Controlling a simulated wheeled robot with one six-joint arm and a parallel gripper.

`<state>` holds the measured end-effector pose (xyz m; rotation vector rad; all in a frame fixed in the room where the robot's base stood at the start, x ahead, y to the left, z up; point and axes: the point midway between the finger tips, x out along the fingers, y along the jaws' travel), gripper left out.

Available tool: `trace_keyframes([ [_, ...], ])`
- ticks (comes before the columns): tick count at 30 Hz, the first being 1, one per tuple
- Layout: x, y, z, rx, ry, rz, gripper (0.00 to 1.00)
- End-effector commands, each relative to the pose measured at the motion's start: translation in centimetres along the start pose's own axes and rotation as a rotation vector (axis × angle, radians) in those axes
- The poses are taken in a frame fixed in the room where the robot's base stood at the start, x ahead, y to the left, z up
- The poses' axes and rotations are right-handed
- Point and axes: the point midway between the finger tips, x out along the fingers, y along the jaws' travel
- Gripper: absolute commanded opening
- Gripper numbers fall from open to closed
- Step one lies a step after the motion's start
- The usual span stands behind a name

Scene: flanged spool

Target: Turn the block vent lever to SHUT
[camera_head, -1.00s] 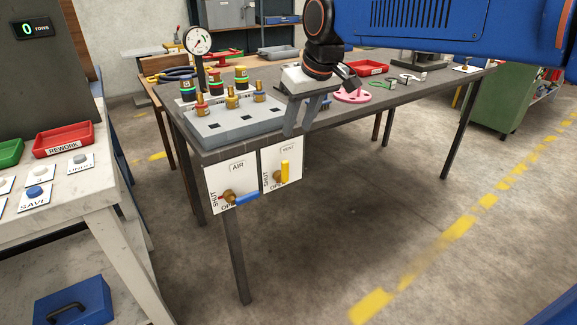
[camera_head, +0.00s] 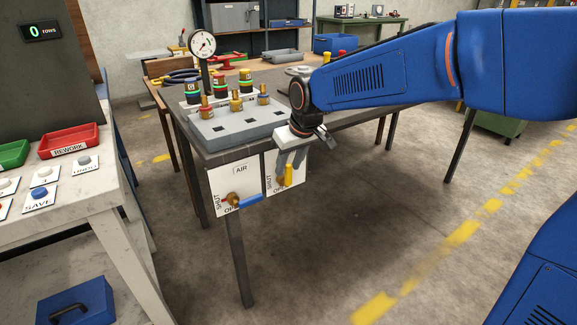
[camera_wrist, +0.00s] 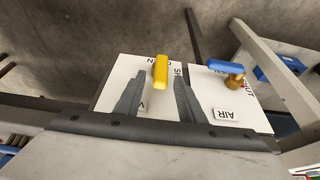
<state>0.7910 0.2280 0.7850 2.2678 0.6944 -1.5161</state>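The vent lever has a yellow handle (camera_head: 288,175) on a brass valve, on a white panel (camera_head: 271,160) at the table's front edge. The handle stands upright in the head view; SHUT is printed at its left and the other word below is partly covered. In the wrist view the yellow handle (camera_wrist: 160,70) shows between and just beyond the fingertips. My gripper (camera_head: 290,166) is at the vent panel with its fingers apart; in the wrist view the open fingers (camera_wrist: 159,82) flank the handle with gaps. I cannot tell whether either touches it. The fingers cover part of the panel.
The AIR lever, with a blue handle (camera_head: 250,201), is just left on its own panel (camera_head: 222,178) and points right; it also shows in the wrist view (camera_wrist: 225,66). A grey block (camera_head: 235,124) with fittings and a gauge (camera_head: 202,44) stand above. The floor in front is clear.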

Motion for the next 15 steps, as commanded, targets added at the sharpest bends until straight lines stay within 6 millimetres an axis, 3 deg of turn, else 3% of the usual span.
trace_keyframes([
  [11, 0.69, 0.0, 0.0, 0.0, 0.0, 0.0, 0.36],
  [12, 0.68, 0.01, 0.0, 0.0, 0.0, 0.0, 0.34],
  [15, 0.67, 0.01, 0.0, 0.0, 0.0, 0.0, 0.1],
])
